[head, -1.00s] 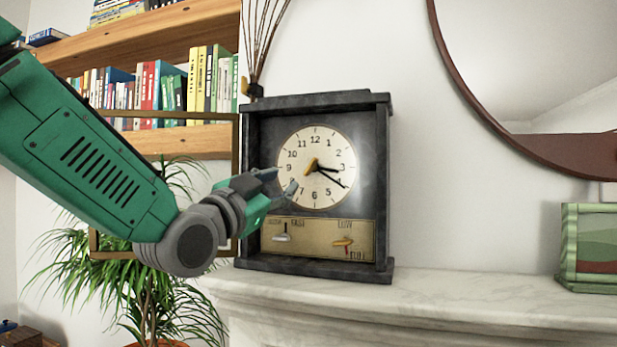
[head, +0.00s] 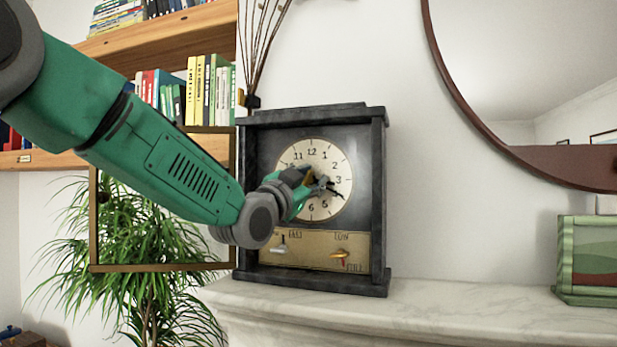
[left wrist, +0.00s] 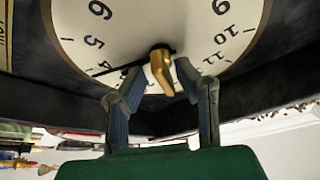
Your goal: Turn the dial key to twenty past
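The dark clock (head: 378,215) stands upright on the marble mantel. Its cream dial (head: 333,160) has black numerals. A black hand (head: 338,193) points toward the 4; my gripper partly covers the dial's middle and left side. The brass dial key (head: 309,174) sits at the dial's centre and also shows in the left wrist view (left wrist: 162,72). My left gripper (head: 316,184) is at the dial's centre. In the left wrist view its fingers (left wrist: 160,88) are apart, one on each side of the key, with gaps visible. My right gripper is out of view.
A brown-framed door (head: 160,267) stands swung out left of the clock. Below the dial is a brass panel (head: 312,252) with small levers. A green box (head: 588,262) stands at the right of the marble mantel (head: 450,297). Mantel between is clear. A plant and bookshelves are left.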

